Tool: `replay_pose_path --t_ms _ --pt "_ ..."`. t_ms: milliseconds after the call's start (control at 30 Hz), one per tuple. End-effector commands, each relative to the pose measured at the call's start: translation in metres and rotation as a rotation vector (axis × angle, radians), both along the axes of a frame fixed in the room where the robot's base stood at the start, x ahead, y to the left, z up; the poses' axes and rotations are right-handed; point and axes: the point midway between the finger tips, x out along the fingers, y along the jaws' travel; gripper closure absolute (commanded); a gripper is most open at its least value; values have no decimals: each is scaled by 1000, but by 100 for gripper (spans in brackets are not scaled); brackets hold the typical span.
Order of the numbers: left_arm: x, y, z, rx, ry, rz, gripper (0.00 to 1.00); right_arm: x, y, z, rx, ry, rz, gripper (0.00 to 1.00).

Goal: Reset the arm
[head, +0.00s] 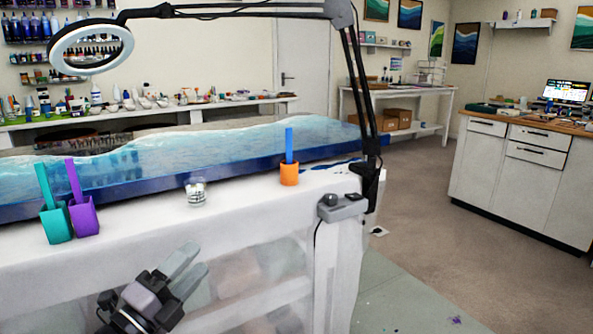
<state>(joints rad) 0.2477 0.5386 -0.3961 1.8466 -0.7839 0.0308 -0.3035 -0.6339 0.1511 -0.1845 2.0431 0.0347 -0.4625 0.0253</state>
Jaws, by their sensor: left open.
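My left gripper (188,272) is in the lower left of the head view, in front of the white covered table (240,212). Its two grey fingers are apart, point up and to the right, and hold nothing. My right gripper is not in view. On the table's front edge stand a teal cup (57,225) and a purple cup (85,217), each with a stick of its own colour. A small clear cup (196,191) stands near the middle. An orange cup (289,175) with a blue stick (289,145) stands farther right.
A long blue-and-white resin panel (240,150) lies on the table behind the cups. A lamp arm (362,90) with a ring magnifier (91,47) is clamped at the table's right end, near a grey device (343,207). The floor (440,210) toward the white cabinet (515,175) is open.

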Motion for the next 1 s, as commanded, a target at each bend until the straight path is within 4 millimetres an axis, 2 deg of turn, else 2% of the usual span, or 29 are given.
replay_pose_path --t_ms 33,267,400,500,700,800,833,1000 --pt "-9 0 -24 -104 95 10 46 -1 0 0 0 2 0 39" --pt "-56 11 -124 -571 521 116 46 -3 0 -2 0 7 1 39" --pt "-100 14 -186 -843 777 217 46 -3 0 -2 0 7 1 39" --pt "-136 15 -224 -1019 942 299 46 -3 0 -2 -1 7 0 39" --pt "-208 11 -280 -1311 1207 462 46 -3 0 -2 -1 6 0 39" --pt "-243 8 -299 -1440 1315 545 46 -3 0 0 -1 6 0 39" --pt "-236 9 -280 -1425 1297 531 46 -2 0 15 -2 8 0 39" --pt "-236 12 -249 -1410 1287 533 46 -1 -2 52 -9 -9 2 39"
